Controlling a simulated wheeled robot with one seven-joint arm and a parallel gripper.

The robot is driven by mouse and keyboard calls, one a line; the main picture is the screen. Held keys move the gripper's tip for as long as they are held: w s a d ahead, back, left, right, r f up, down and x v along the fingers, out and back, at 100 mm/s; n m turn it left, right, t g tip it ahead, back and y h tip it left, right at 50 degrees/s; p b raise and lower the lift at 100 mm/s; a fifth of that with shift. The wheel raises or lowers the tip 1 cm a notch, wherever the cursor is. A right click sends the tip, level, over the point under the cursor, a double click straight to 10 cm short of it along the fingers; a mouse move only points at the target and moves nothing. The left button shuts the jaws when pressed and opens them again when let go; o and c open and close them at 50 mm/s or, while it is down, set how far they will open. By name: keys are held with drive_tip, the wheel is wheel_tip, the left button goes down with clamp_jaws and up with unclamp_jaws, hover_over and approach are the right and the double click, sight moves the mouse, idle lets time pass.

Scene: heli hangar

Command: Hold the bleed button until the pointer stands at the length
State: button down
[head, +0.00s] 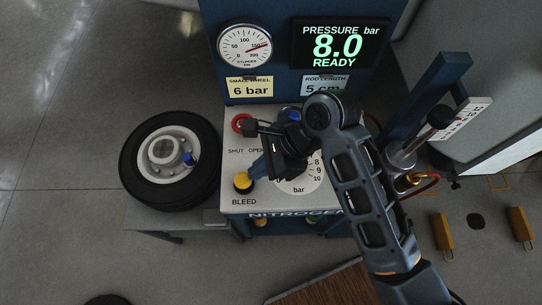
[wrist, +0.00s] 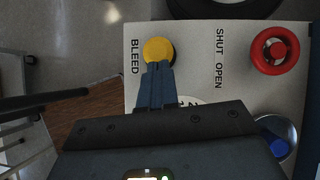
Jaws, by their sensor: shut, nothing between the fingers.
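The yellow bleed button (head: 243,181) sits at the front left of the nitrogen cart's panel, above the word BLEED. In the wrist view the button (wrist: 158,48) is beyond my fingertips, its lower edge partly hidden by them. My gripper (head: 257,170) is shut and empty, its tips close above or at the button; I cannot tell whether they touch. The rod length card (head: 324,87) reads 5 cm. A strut (head: 401,158) stands at the right beside a white scale plate (head: 466,118); its pointer and marks are too small to read.
The display (head: 338,44) reads 8.0 bar, READY. A cylinder gauge (head: 244,46) and a 6 bar small-wheel card (head: 250,88) are beside it. A red valve knob (wrist: 275,50) is right of the button. A wheel (head: 170,160) lies at the left. My arm covers part of the panel dial (head: 301,186).

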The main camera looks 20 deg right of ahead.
drive_tip(key=shift+a+f, duration=0.3)
drive_tip(key=shift+f, duration=0.15)
